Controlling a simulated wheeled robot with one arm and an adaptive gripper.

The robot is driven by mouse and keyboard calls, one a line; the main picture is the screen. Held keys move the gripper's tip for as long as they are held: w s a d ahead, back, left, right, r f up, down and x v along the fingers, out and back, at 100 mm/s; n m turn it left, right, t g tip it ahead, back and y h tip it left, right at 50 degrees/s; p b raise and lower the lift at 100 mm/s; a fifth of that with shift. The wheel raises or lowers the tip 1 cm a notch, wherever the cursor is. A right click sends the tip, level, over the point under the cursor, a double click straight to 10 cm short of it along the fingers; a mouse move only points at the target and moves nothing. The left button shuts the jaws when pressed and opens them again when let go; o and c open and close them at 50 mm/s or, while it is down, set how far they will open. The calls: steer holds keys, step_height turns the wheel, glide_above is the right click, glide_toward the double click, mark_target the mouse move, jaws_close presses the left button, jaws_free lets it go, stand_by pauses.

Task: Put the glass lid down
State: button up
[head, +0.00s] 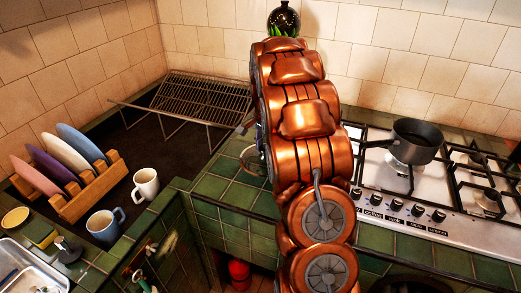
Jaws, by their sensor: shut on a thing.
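My copper-coloured arm fills the middle of the head view and hides most of my gripper. A small dark part of my gripper (244,126) shows at the arm's left edge, above the green tiled counter. A thin curved rim, which looks like the glass lid (247,164), shows just below it, with green tiles visible through it. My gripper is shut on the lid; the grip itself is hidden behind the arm. I cannot tell whether the lid touches the tiles.
A wire rack (205,97) stands left of the arm. A dish rack (88,187) with several plates, a white mug (146,185) and a blue mug (105,226) are on the left. A dark saucepan (414,141) stands on the gas hob (420,205) at right.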

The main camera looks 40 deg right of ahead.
mark_target(261, 150)
steer(key=shift+w+d+f, duration=0.1)
steer(key=shift+w+d, duration=0.05)
steer(key=shift+w, duration=1.15)
steer(key=shift+f+p, duration=0.95)
steer(key=shift+f, duration=0.85)
steer(key=shift+f, duration=0.2)
steer(key=o, duration=1.1)
steer(key=shift+r, duration=0.15)
